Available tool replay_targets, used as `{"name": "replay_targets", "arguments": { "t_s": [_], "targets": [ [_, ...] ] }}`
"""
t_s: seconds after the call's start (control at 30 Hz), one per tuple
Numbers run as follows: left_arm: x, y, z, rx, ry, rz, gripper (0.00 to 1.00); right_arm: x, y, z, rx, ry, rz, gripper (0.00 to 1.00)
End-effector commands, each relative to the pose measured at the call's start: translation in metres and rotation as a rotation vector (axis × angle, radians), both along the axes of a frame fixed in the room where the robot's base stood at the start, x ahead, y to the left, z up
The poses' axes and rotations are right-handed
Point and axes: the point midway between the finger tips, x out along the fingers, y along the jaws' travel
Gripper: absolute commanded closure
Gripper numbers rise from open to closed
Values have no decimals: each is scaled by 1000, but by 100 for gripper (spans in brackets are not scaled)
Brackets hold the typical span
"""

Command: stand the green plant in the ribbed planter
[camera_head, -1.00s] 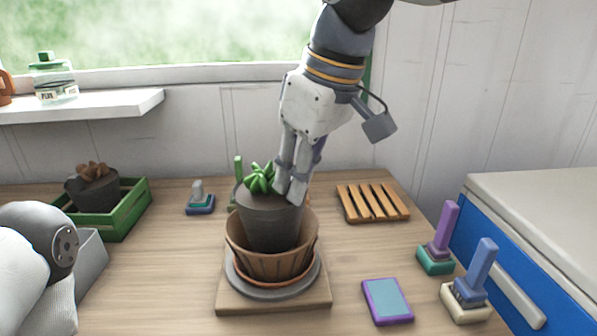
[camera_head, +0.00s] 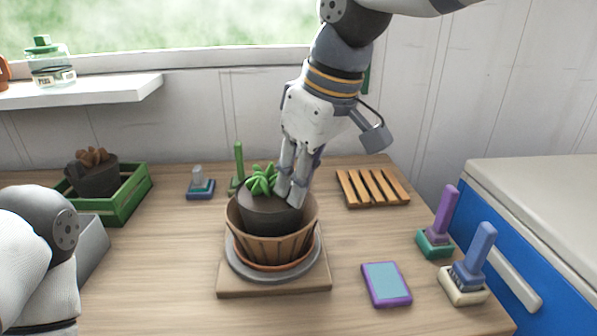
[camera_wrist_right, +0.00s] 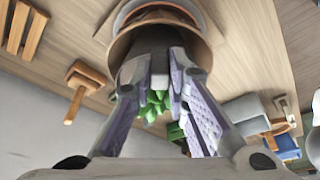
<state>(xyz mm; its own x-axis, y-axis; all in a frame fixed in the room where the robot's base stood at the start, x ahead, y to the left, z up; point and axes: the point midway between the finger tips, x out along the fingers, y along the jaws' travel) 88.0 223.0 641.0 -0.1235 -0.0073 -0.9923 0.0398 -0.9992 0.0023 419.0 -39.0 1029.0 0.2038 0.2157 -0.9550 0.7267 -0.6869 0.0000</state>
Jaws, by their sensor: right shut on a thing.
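The green plant (camera_head: 262,180) stands in a dark grey pot (camera_head: 270,212), about upright. The pot sits down inside the ribbed planter (camera_head: 272,244), with its upper part showing above the planter's rim. My right gripper (camera_head: 291,197) comes down from above and is shut on the pot's rim at the right. In the right wrist view the green leaves (camera_wrist_right: 156,104) show between the fingers, with the planter (camera_wrist_right: 188,20) beyond. Whether the pot's base touches the planter's floor is hidden. My left gripper is not in view; only part of my left arm shows at the lower left.
The planter stands on a grey saucer (camera_head: 238,268) on a wooden board (camera_head: 310,285). A green crate (camera_head: 130,196) with another potted plant is at the left. A slatted wooden rack (camera_head: 372,188), a purple-framed tablet (camera_head: 386,284) and two upright stamps (camera_head: 466,268) are at the right.

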Motion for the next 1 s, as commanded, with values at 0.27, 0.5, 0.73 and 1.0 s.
{"name": "replay_targets", "arguments": {
  "t_s": [0.27,0.5,0.73,1.0],
  "targets": [
    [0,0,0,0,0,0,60,0,0,-9,1,-1,0,100],
    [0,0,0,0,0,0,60,0,0,-14,1,-1,0,100],
    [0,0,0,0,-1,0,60,0,0,-14,1,-1,0,76],
    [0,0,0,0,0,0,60,0,0,-14,1,-1,0,62]
  ]
}}
